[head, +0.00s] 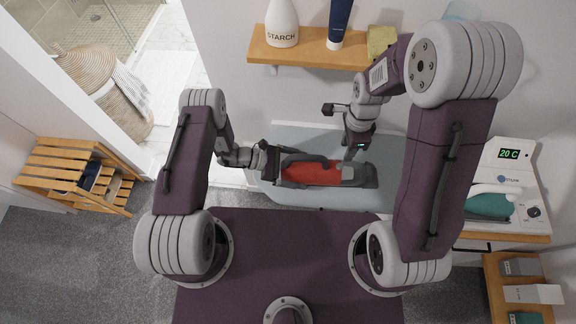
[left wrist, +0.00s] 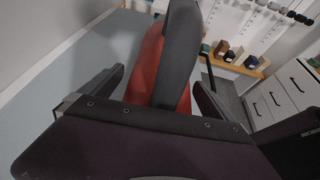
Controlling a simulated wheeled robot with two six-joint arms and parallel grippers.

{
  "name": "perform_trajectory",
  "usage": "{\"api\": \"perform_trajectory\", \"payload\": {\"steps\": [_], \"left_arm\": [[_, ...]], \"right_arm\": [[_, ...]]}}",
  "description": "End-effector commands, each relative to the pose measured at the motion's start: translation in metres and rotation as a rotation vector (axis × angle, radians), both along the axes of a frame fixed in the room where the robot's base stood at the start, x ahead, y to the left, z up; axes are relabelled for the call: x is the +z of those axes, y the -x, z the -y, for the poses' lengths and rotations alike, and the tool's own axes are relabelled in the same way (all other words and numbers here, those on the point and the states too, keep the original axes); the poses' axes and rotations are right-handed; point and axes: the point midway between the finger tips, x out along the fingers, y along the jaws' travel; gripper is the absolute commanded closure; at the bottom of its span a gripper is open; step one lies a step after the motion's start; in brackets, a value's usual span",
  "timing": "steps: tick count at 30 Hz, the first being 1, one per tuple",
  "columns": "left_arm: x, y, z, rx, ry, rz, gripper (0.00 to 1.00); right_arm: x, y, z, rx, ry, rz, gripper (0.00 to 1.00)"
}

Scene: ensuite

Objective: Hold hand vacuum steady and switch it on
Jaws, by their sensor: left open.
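The hand vacuum (head: 312,173), red with a dark grey handle and nose, lies on the pale blue ironing board (head: 265,196) in the head view. My left gripper (head: 279,165) is at the vacuum's left end. In the left wrist view my left gripper (left wrist: 155,92) is open, with the red and grey vacuum body (left wrist: 148,62) extending ahead between its spread fingers. I cannot tell whether a finger touches it. My right gripper (head: 351,153) points down at the vacuum's right part, by the handle's far side. Its fingers are too small to read, and the switch cannot be made out.
A wall shelf (head: 262,52) with a starch bottle (head: 282,24) and a dark blue tube (head: 339,22) is behind the board. A steam iron station (head: 507,180) stands at the right. A slatted wooden bench (head: 58,168) is at the left.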

Motion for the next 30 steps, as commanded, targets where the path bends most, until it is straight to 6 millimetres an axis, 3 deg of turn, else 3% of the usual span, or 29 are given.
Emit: {"api": "perform_trajectory", "payload": {"steps": [9,19,23,30], "left_arm": [[-0.0016,0.0001,0.004,0.0,0.0,0.0,0.03],[-0.0016,0.0002,0.0038,-0.001,0.0,0.001,0.95],[-0.0016,0.0002,0.0038,-0.001,0.0,0.001,0.95],[-0.0014,0.0002,0.0037,-0.001,0.0,0.001,0.95]], "right_arm": [[0.0,0.0,0.0,0.0,0.0,0.0,0.64],[0.0,0.0,0.0,0.0,0.0,0.0,0.64],[0.0,0.0,0.0,0.0,0.0,0.0,0.97],[0.0001,0.0,0.0,0.0,0.0,0.0,1.0]]}}
